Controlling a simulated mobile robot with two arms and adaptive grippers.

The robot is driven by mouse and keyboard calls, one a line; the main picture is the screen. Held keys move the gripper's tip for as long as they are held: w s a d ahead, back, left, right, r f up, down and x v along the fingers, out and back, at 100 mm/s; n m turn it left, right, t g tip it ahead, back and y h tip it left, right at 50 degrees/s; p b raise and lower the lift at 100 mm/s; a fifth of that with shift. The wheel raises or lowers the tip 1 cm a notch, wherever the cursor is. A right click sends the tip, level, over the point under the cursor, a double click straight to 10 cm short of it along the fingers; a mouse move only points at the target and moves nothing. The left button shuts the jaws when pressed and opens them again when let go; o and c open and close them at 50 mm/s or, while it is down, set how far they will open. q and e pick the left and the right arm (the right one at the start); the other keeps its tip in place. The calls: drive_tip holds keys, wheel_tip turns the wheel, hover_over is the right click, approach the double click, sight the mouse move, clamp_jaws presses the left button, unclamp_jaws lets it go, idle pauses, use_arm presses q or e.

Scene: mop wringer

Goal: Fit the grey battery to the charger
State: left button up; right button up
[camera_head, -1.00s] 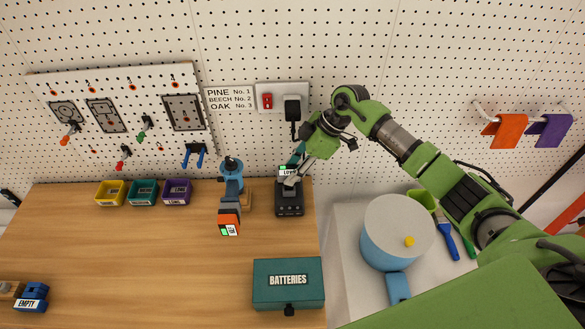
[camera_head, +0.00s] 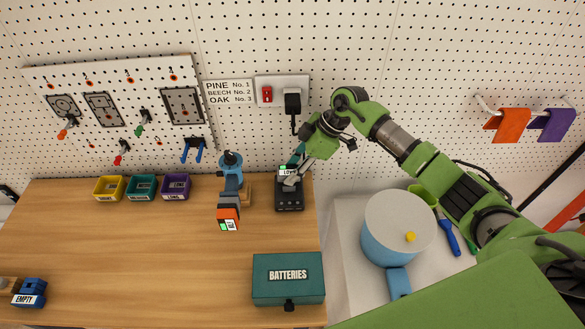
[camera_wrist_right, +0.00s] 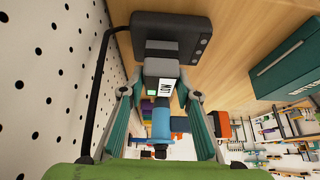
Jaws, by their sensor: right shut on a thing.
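The grey battery (camera_wrist_right: 160,68) with a white label is between the fingers of my right gripper (camera_wrist_right: 166,95). It lies against the black charger (camera_wrist_right: 199,25) in the right wrist view; I cannot tell whether it is fully seated. In the head view the charger (camera_head: 289,202) is on the bench near its right back edge. My right gripper (camera_head: 291,178) is over the charger's back end, shut on the battery, whose label (camera_head: 286,170) shows while its body is mostly hidden. My left gripper is not in view.
A blue drill with an orange-and-grey battery (camera_head: 229,215) stands just left of the charger. A teal BATTERIES box (camera_head: 288,279) is at the front right. Small bins (camera_head: 142,188) line the back left. The bench middle is clear.

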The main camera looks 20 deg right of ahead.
drive_tip(key=shift+f, duration=0.1)
idle(0.7)
drive_tip(key=o, duration=1.2)
drive_tip(key=shift+c, duration=0.2)
